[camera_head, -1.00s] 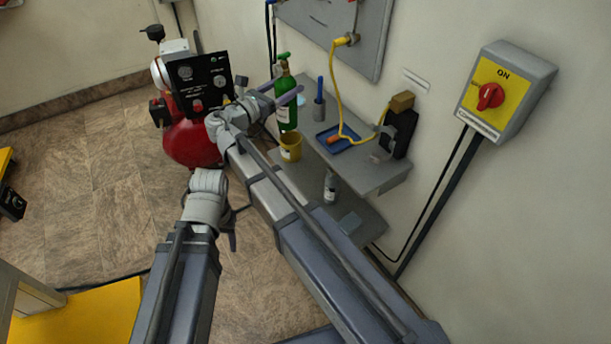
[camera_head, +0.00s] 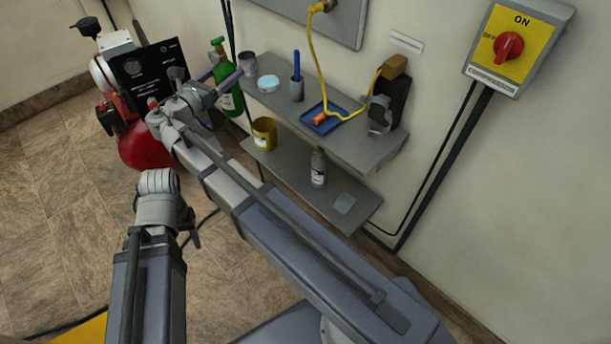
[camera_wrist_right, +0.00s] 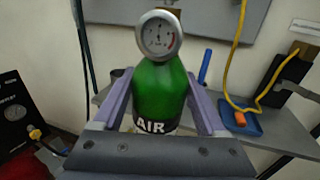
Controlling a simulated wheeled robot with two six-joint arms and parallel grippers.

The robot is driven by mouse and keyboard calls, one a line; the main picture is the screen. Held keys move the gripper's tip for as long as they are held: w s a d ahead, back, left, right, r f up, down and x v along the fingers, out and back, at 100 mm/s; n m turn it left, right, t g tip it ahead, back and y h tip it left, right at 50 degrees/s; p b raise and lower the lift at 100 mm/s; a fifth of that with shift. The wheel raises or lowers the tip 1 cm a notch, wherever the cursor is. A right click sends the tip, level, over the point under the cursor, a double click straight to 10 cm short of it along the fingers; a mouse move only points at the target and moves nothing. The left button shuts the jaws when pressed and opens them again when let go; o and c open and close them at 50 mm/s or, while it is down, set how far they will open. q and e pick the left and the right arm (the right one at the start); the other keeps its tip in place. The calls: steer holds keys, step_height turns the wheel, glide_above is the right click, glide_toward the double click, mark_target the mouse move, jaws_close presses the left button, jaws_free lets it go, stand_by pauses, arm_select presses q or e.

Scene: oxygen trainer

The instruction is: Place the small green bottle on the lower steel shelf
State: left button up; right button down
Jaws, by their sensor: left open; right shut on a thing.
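The small green bottle (camera_head: 231,99), with a gauge on top and an "AIR" label, is roughly upright beside the left end of the upper shelf. My right gripper (camera_head: 226,84) is shut on it; the right wrist view shows the bottle (camera_wrist_right: 160,92) between both fingers (camera_wrist_right: 160,108). The lower steel shelf (camera_head: 283,172) is below and to the right of the bottle.
The upper shelf (camera_head: 350,146) overhangs the lower one and carries a blue tray (camera_head: 323,121), a pen holder (camera_head: 297,90), a can (camera_head: 248,63) and a dark stand (camera_head: 389,108) with a yellow hose. A red compressor (camera_head: 145,147) stands left. Bare shelf lies between cup and grey bottle.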

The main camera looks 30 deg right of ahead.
arm_select(q)
step_height(320, 180, down, 31)
steer(key=b, duration=2.9)
arm_select(e)
step_height(320, 180, down, 31)
steer(key=s+d, duration=0.1)
steer(key=d, duration=0.1)
arm_select(q)
steer(key=shift+d, duration=0.1)
arm_select(e)
steer(key=shift+d, duration=0.15)
